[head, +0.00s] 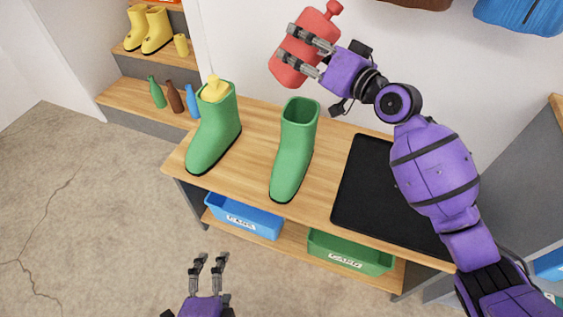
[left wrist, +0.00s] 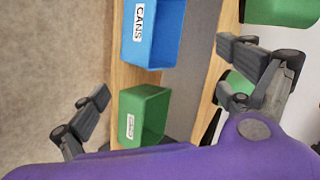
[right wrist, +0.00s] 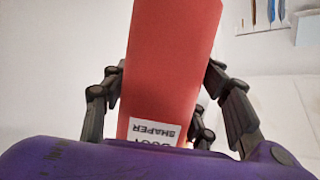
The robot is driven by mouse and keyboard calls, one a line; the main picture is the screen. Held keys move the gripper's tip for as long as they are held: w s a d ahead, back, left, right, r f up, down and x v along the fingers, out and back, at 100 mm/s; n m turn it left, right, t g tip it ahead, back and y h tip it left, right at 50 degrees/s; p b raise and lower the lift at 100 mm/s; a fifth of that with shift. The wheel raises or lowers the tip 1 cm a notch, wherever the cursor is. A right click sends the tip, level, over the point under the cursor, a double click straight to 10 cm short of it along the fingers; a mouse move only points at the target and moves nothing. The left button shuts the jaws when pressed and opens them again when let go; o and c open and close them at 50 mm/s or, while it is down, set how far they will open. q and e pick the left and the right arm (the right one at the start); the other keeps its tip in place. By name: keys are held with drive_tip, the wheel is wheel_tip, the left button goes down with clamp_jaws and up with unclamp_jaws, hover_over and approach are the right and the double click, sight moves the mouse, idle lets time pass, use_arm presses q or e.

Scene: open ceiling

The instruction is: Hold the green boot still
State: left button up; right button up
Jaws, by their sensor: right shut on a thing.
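Two green boots stand upright on the wooden bench. The left boot (head: 213,132) has a yellow piece (head: 215,89) sticking out of its top. The right boot (head: 294,155) has an open, dark top with nothing visible in it. My right gripper (head: 304,52) is shut on a red boot shaper (head: 291,61), held up above and behind the right boot, apart from it. The shaper's label shows in the right wrist view (right wrist: 155,130). My left gripper (head: 208,264) is open and empty, low in front of the bench, touching neither boot.
A black tray (head: 365,205) lies right of the boots on the bench (head: 255,125). A blue bin (head: 244,215) and a green bin (head: 350,252) sit on the shelf below. Small bottles (head: 174,97) and yellow boots (head: 150,30) stand on the left shelves.

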use_arm(q)
drive_tip(key=w+d+r+m+t+h, duration=0.1)
drive_tip(key=w+d+r+m+t, duration=0.2)
drive_tip(key=w+m, duration=0.35)
drive_tip(key=w+d+r+m+h, duration=0.1)
drive_tip(key=w+d+r+m, duration=0.3)
drive_tip(key=w, duration=0.3)
drive_tip(key=m+t+h, duration=0.3)
drive_tip(key=m, duration=1)
approach(294, 138)
drive_tip(key=shift+s, duration=0.1)
drive_tip(key=shift+w+d+r, duration=0.15)
drive_tip(key=shift+w, duration=0.2)
drive_tip(key=x, duration=1.1)
drive_tip(key=shift+c, duration=0.3)
